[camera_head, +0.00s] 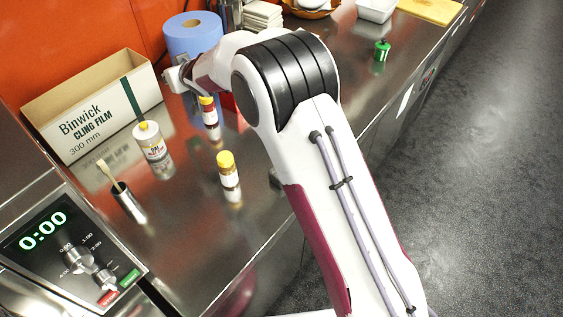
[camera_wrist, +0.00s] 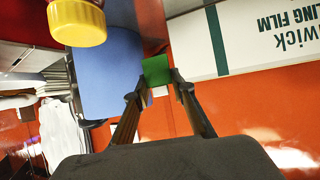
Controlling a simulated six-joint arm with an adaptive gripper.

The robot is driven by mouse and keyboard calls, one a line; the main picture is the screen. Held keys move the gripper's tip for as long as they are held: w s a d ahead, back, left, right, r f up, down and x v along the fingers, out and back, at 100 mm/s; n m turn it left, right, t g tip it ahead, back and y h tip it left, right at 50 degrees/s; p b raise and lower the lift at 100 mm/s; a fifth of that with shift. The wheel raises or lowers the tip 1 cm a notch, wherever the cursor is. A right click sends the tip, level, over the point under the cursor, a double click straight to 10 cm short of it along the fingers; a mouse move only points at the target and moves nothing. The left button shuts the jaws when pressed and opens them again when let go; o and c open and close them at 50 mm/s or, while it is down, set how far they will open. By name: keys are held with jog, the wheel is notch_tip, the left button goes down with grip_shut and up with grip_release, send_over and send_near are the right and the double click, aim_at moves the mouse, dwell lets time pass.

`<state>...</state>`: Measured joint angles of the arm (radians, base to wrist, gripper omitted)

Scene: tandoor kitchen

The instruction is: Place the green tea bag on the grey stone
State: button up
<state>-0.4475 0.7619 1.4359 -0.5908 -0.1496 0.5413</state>
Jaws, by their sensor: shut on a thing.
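My gripper (camera_wrist: 156,88) shows in the wrist view, its two dark fingers closed on a small flat green piece, which looks like the green tea bag (camera_wrist: 156,70). The tea bag is at the fingertips, in front of the blue paper roll and near the cling film box. In the head view my arm bends over the counter, and neither the gripper's fingers nor the tea bag can be made out. I cannot pick out the grey stone in either view.
A cling film box (camera_head: 95,105) and blue paper roll (camera_head: 193,38) stand along the orange wall. Yellow-capped bottles (camera_head: 228,170) (camera_head: 151,140) (camera_head: 208,110) and a metal cup with brush (camera_head: 128,203) stand on the steel counter (camera_head: 185,225). A green canister (camera_head: 381,50) stands at right.

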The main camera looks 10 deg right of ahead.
jog(key=w+d+r+m+t+h, duration=0.1)
jog(key=d+r, duration=0.3)
jog(key=d, duration=1)
jog(key=w+d+r+m+h, duration=0.1)
jog(key=d+r, duration=0.3)
jog(key=d, duration=1)
jog(key=s+d+n+g+y, duration=0.1)
jog(key=s+d, duration=0.3)
jog(key=s, duration=0.3)
jog(key=s+d+f+n+y, duration=0.1)
jog(key=s+d, duration=0.3)
jog(key=s, duration=0.4)
jog(key=shift+n+g+y, duration=0.4)
jog(key=shift+n+y, duration=0.2)
jog(key=shift+y, duration=0.1)
jog(key=s+a+f+n+g+y, duration=0.1)
jog(key=s+a, duration=0.1)
jog(key=s, duration=0.2)
jog(key=s+a+f+n+g+y, duration=0.1)
jog(key=s+a+n, duration=0.1)
jog(key=s, duration=0.3)
jog(key=s+a+f+n+g+y, duration=0.1)
jog(key=s+a+f, duration=0.1)
jog(key=s+a, duration=0.1)
jog(key=shift+s+a+n, duration=0.3)
jog(key=shift+s, duration=0.55)
jog(key=shift+s+a+r+g, duration=0.2)
jog(key=shift+s+a+g, duration=0.1)
jog(key=shift+s+g, duration=0.1)
jog(key=shift+f, duration=0.1)
